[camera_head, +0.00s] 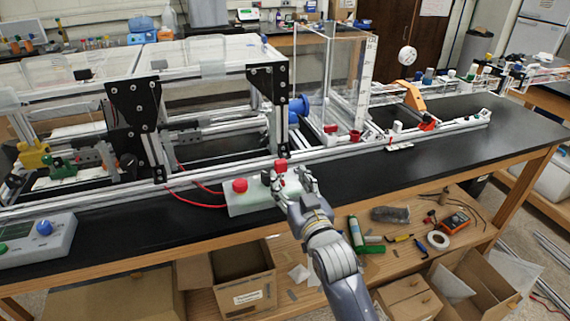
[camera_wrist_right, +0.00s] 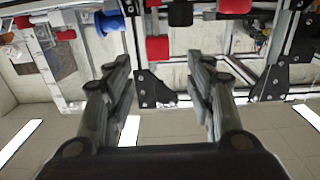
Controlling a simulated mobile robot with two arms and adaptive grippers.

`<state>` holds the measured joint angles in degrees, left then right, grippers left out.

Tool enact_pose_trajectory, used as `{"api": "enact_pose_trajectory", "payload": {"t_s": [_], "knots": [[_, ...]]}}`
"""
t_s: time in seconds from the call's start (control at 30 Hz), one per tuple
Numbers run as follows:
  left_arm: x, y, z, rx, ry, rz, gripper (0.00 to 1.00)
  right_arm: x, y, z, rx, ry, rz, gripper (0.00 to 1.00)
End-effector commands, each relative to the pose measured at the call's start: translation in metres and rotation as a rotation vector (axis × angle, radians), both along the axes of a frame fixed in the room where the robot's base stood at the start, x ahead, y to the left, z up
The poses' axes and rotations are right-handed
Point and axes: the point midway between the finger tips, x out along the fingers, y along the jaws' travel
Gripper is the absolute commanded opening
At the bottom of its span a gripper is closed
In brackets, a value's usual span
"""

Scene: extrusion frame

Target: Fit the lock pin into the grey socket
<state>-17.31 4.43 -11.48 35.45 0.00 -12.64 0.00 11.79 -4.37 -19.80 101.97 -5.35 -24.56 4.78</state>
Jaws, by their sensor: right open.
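My right gripper (camera_head: 290,180) is at the front of the black bench, over the right end of a pale green-and-white box. It is open, with its two fingers spread apart in the right wrist view (camera_wrist_right: 158,75), and I see nothing held between them. A small red block (camera_head: 281,165) with a dark part beside it is right by the fingertips; I cannot tell whether they touch. I cannot make out for certain which part is the lock pin or the grey socket. My left gripper is not in view.
The pale box (camera_head: 250,199) carries a red knob (camera_head: 240,185) and red cables (camera_head: 195,204). Behind it runs the aluminium extrusion frame with black brackets (camera_head: 133,105) and a blue round part (camera_head: 298,107). A clear panel box (camera_head: 345,60) stands behind. The bench top is clear at right (camera_head: 440,150).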

Motion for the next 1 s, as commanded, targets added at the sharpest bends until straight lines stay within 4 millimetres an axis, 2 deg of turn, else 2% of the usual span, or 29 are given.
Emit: {"api": "enact_pose_trajectory", "payload": {"t_s": [0.17, 0.47, 0.73, 1.0], "knots": [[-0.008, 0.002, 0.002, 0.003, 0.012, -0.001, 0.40, 0.021, 0.006, 0.001, 0.000, 0.000, 0.000, 0.50], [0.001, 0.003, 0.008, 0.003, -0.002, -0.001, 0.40, 0.037, 0.011, 0.003, 0.001, 0.001, 0.000, 0.50], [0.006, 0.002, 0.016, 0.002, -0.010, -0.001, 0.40, 0.068, 0.020, 0.005, 0.000, 0.002, -0.001, 0.50], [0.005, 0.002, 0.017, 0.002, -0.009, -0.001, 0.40, 0.078, 0.024, 0.004, 0.000, 0.002, 0.000, 0.50]]}}
